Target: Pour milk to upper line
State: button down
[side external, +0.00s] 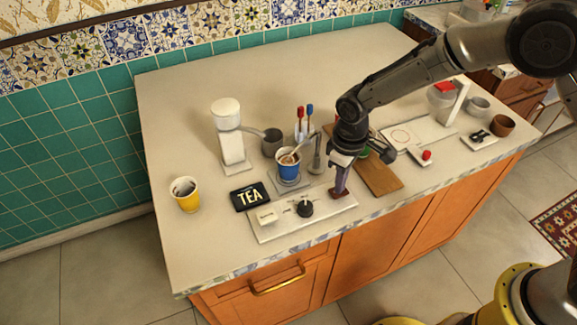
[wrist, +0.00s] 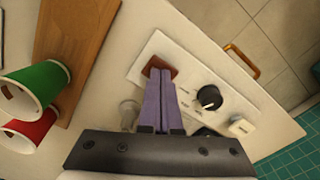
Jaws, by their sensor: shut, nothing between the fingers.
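A blue paper cup (side external: 288,172) stands on a small grey stand beside a metal spout (side external: 316,158). Something brownish shows inside it; its level and any line cannot be read. No milk can be identified for certain. My gripper (side external: 339,190) is shut and empty, with its purple fingers pointing down at the right end of a white control panel (side external: 275,230). In the wrist view the fingertips (wrist: 159,80) are at a reddish-brown pad (wrist: 160,67) on the panel; whether they touch it is unclear.
A wooden board (side external: 380,180) lies right of my gripper. Green (wrist: 35,82) and red (wrist: 30,132) cups are close by. The counter's front edge is near.

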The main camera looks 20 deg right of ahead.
dwell(0.5)
jog(key=shift+r, duration=2.5)
jog(key=shift+w+d+r, duration=0.2)
jog(key=shift+d, duration=0.05)
jog(key=s+d+r+m+t, duration=0.1)
jog(key=s+d+r+t, duration=0.1)
jog(key=d+r, duration=0.6)
jog(key=s+d+r+m+t, duration=0.2)
jog(key=s+d+r, duration=0.1)
jog(key=r, duration=0.8)
jog(key=s+d+r+m+t, duration=0.1)
jog(key=s+d+r, duration=0.15)
jog(key=s, duration=0.35)
jog(key=s+d+r+m+t, duration=0.1)
jog(key=s+d, duration=0.3)
jog(key=s, duration=0.2)
jog(key=s+f+m, duration=0.1)
jog(key=s+f, duration=0.3)
jog(key=s, duration=0.4)
jog(key=shift+d+f, duration=0.35)
